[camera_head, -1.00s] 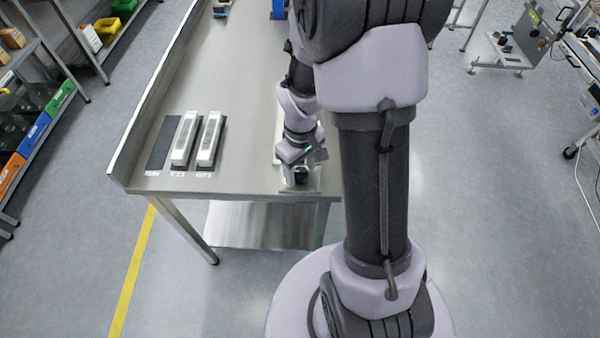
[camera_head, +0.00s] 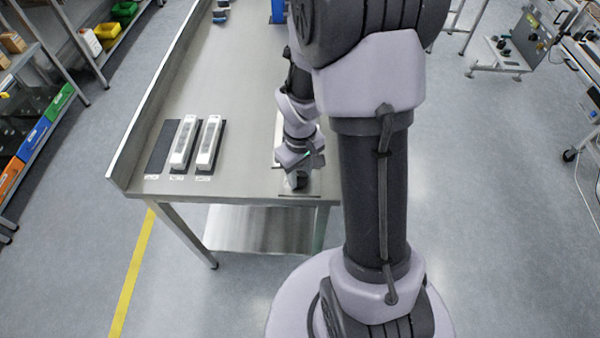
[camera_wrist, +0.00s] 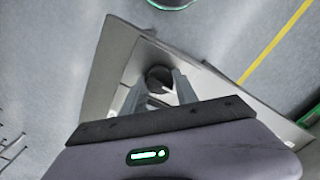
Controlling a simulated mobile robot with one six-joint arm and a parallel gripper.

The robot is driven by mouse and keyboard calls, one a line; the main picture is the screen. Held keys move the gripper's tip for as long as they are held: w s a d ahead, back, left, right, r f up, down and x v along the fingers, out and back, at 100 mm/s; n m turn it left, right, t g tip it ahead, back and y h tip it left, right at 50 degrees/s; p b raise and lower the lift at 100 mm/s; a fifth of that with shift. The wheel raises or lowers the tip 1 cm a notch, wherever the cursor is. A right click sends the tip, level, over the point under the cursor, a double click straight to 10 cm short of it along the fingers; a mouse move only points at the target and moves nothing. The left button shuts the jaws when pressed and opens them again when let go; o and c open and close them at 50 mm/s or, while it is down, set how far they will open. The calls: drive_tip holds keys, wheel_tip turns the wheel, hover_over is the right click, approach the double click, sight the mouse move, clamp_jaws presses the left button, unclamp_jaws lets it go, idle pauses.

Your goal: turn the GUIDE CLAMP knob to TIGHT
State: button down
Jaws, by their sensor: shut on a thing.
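A dark round knob (camera_wrist: 158,77) shows in the wrist view between the tips of my gripper (camera_wrist: 158,92). Its two grey fingers stand on either side of it, shut on it. The knob sits on a light metal plate at the front edge of the steel table. In the head view my gripper (camera_head: 298,178) is at the table's front right corner, over the same spot, and mostly hides the knob there. The GUIDE CLAMP and TIGHT markings cannot be read in either view.
The steel table (camera_head: 228,110) has a raised rim on its left. Two white long-bodied parts (camera_head: 183,142) (camera_head: 208,143) lie on dark mats at the front left, beside an empty dark mat (camera_head: 160,147). The middle of the table is clear. Shelves with bins stand at the left.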

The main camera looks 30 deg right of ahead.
drive_tip(key=m+b, duration=0.1)
drive_tip(key=m, duration=0.3)
drive_tip(key=m+b, duration=0.1)
drive_tip(key=m, duration=0.3)
drive_tip(key=m+b, duration=0.1)
drive_tip(key=m, duration=0.4)
drive_tip(key=shift+m+b, duration=0.8)
drive_tip(key=shift+m, duration=1.3)
drive_tip(key=c, duration=0.9)
unclamp_jaws()
drive_tip(key=shift+c, duration=0.2)
drive_tip(key=shift+r, duration=0.15)
